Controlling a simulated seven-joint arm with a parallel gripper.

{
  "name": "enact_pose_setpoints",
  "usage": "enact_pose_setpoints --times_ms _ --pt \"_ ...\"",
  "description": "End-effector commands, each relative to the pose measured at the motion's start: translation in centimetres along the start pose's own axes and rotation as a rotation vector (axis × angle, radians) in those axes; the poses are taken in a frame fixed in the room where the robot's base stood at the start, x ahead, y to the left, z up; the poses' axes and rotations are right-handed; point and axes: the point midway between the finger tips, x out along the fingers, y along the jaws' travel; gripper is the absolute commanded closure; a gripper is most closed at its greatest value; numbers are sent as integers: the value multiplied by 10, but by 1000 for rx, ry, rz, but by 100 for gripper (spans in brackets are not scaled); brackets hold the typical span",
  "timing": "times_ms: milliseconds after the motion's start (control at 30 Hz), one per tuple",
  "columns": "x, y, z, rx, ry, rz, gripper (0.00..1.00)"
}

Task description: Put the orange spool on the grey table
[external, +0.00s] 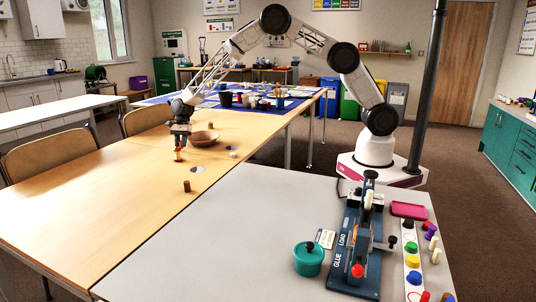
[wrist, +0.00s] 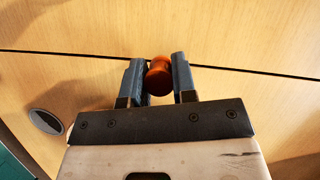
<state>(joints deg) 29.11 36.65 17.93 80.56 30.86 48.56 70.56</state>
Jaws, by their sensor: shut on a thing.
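The orange spool (external: 178,155) is between the fingers of my gripper (external: 180,140), over the light wooden table on the left. In the wrist view the spool (wrist: 158,76) sits between the two dark fingers (wrist: 158,82), which are shut on it. I cannot tell for sure whether its lower end is clear of the wood. The grey table (external: 225,225) is in the front of the external view, to the right of the wooden tables, with a wide bare area on its left side.
A brown bowl (external: 203,138) stands close to the right of my gripper. A small brown cylinder (external: 187,186) stands on the wood nearby. The grey table's right part holds a teal pot (external: 308,259), a blue glue press (external: 351,245) and several coloured pieces.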

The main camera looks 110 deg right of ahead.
Motion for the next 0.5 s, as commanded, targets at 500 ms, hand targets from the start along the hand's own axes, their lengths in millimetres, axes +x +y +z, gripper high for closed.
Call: enact_pose_setpoints --times_ms 500 --pt "15 0 -6 -1 0 0 100"
